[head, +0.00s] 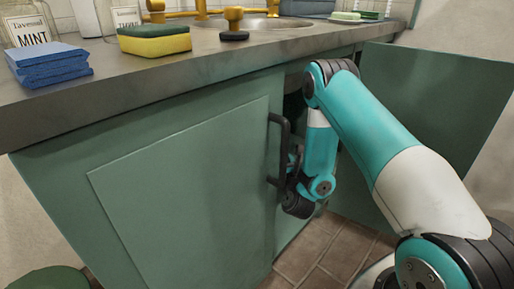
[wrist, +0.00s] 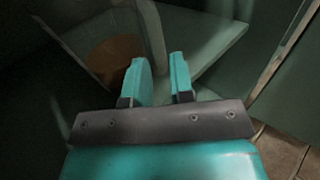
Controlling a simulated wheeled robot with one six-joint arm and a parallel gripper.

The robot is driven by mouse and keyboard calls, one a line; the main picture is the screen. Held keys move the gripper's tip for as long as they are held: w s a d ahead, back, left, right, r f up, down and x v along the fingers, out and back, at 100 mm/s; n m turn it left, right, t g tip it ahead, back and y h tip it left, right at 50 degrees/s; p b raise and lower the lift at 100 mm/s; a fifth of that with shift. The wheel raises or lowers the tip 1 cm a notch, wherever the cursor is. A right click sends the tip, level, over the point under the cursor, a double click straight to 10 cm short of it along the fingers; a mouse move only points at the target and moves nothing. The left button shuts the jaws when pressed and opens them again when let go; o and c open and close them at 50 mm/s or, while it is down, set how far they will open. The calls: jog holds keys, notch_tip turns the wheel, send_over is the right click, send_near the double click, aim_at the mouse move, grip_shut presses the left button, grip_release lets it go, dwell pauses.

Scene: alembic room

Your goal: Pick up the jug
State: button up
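I cannot make out a jug for certain in either view. In the wrist view a dim brown-orange rounded shape (wrist: 112,58) lies ahead and left of my gripper, inside the dark cabinet; I cannot tell what it is. My gripper (wrist: 158,62) shows two teal fingers a small gap apart, with nothing clearly held between them. In the head view my arm reaches into the open part of the green cabinet (head: 190,190), and the gripper is hidden there behind the door and arm.
One cabinet door (head: 435,105) stands open at the right; a black handle (head: 280,150) is close to my wrist. The counter (head: 210,60) above holds blue cloths (head: 48,66), a sponge (head: 154,42), jars (head: 26,30) and a sink (head: 262,22). Tiled floor (head: 320,255) lies below.

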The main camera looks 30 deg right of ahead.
jog(key=shift+p+x, duration=0.35)
jog(key=shift+x, duration=2.7)
jog(key=shift+a+f, duration=0.1)
jog(key=shift+f, duration=0.05)
grip_shut()
